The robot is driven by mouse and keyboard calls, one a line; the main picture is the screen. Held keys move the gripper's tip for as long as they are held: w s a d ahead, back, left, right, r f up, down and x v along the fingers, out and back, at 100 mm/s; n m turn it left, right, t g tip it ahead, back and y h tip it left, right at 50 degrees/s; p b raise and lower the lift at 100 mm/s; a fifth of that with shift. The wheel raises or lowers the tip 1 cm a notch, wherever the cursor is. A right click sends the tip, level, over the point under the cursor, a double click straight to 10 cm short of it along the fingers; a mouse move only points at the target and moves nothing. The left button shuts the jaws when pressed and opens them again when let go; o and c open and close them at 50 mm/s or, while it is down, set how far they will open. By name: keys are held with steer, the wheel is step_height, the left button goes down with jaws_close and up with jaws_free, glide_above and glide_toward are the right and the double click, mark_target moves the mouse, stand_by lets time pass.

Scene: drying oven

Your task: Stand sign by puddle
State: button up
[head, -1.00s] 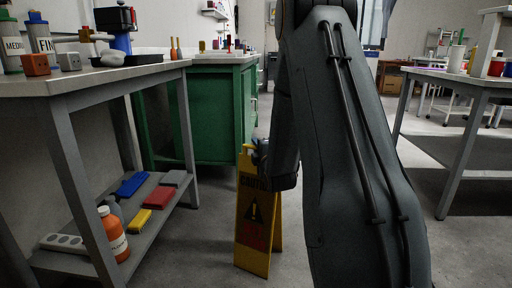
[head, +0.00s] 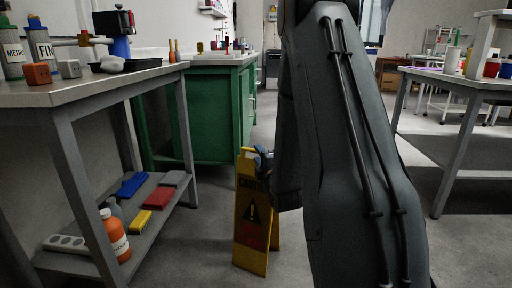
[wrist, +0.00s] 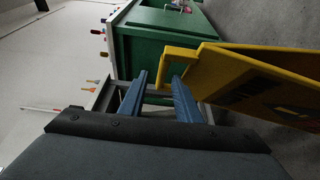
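The yellow caution sign (head: 252,208) stands upright on the floor, its two panels spread, right of the left bench. Its dark triangle and lettering face the head camera. In the wrist view the sign (wrist: 255,85) lies to the right, with its loop handle (wrist: 180,53) at the near end. My gripper (wrist: 160,76) has its two blue fingers apart, one on each side of the handle's end bar, with small gaps showing. In the head view my gripper (head: 264,160) is at the sign's top, partly hidden by my arm. No puddle is visible.
The left bench (head: 95,88) carries bottles and blocks, with an orange bottle (head: 115,236) on its lower shelf. A green cabinet (head: 205,115) stands behind. Another table (head: 455,148) is at right. Open floor lies around the sign.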

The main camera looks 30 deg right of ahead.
steer(key=shift+p+v, duration=0.55)
steer(key=shift+v, duration=1.65)
steer(key=w+a+m+g+y, duration=0.2)
steer(key=a+g+y, duration=0.2)
steer(key=a, duration=1.5)
steer(key=s+a+m+g+y, duration=0.25)
steer(key=s+a+g, duration=0.4)
steer(key=a, duration=0.65)
steer(key=s+a+r+m+g, duration=0.1)
steer(key=s+a+g, duration=0.1)
steer(key=s, duration=0.8)
steer(key=s+a+r+m+g, duration=0.1)
steer(key=s+a, duration=0.4)
steer(key=s, duration=0.6)
steer(key=s+a+r+m+g, duration=0.2)
steer(key=s+a+g, duration=0.2)
steer(key=s, duration=0.7)
steer(key=shift+s, duration=0.2)
